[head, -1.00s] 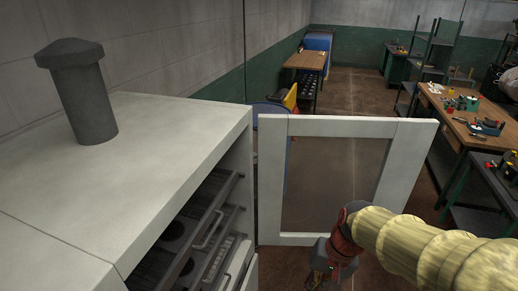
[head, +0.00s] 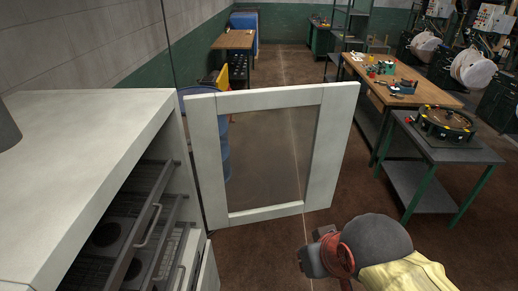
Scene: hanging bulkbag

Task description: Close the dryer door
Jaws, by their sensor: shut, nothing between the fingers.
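The dryer (head: 95,125) is a large white cabinet at the left of the head view. Its door (head: 333,150) is a white frame around a see-through pane, and it stands wide open, hinged at the cabinet's right front edge. Inside the dryer, metal racks with handles (head: 150,225) show through the open front. My gripper (head: 306,262) is at the lower middle right, below the door's lower free corner. It looks shut and empty, and a gap shows between it and the door frame.
A wooden workbench (head: 400,82) with small parts and a grey-topped table (head: 440,140) with a round device stand at the right. A blue barrel (head: 222,150) stands behind the door. Brown floor (head: 400,235) is clear between the door and the tables.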

